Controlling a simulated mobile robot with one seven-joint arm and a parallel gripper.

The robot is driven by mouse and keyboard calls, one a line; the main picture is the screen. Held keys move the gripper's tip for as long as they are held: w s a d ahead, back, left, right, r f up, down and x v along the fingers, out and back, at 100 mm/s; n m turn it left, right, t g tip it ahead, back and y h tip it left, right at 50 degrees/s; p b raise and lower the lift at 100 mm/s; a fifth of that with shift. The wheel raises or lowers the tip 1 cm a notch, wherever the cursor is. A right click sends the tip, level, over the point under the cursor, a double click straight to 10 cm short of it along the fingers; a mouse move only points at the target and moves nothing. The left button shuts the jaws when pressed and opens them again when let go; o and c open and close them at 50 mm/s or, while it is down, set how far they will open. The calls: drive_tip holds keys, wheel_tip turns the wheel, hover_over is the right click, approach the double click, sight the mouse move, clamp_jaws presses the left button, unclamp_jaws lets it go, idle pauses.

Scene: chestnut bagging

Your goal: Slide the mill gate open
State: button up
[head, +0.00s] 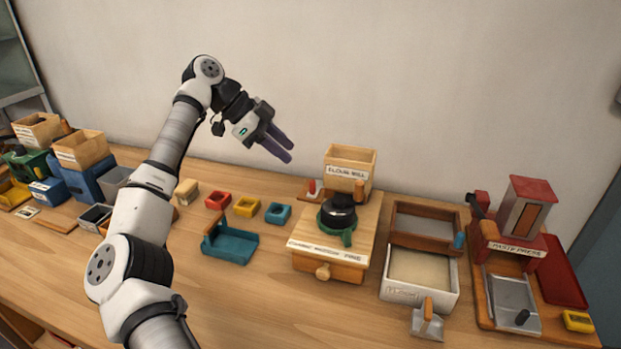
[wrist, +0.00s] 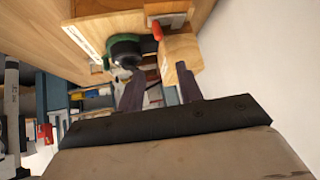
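The flour mill (head: 350,232) is a wooden block with a labelled front, a knob below, and a dark round part on a green base. Its light wooden hopper (head: 349,171) stands at the back. A small red-handled slide (head: 312,189), apparently the gate, is at the hopper's left. The red handle also shows in the wrist view (wrist: 157,30), beside the hopper (wrist: 180,54). My gripper (head: 287,150) is up in the air, left of and above the hopper. Its two dark fingers are apart with nothing between them, as the wrist view (wrist: 158,84) also shows.
Small red, yellow and blue trays (head: 247,207) and a teal holder (head: 230,243) lie left of the mill. A white-walled flour box (head: 419,301) and a red press (head: 514,246) stand to its right. The wall is close behind.

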sight(312, 181)
drive_tip(key=shift+n+t, duration=0.3)
drive_tip(key=shift+n, duration=0.6)
drive_tip(key=p+x, duration=0.1)
drive_tip(key=x, duration=0.3)
drive_tip(key=a+p+x, duration=0.1)
drive_tip(key=x, duration=0.2)
drive_tip(key=f+x, duration=0.1)
drive_tip(key=x, duration=0.3)
drive_tip(key=shift+d+f+p, duration=0.1)
drive_tip(key=shift+f+p, duration=0.3)
clamp_jaws()
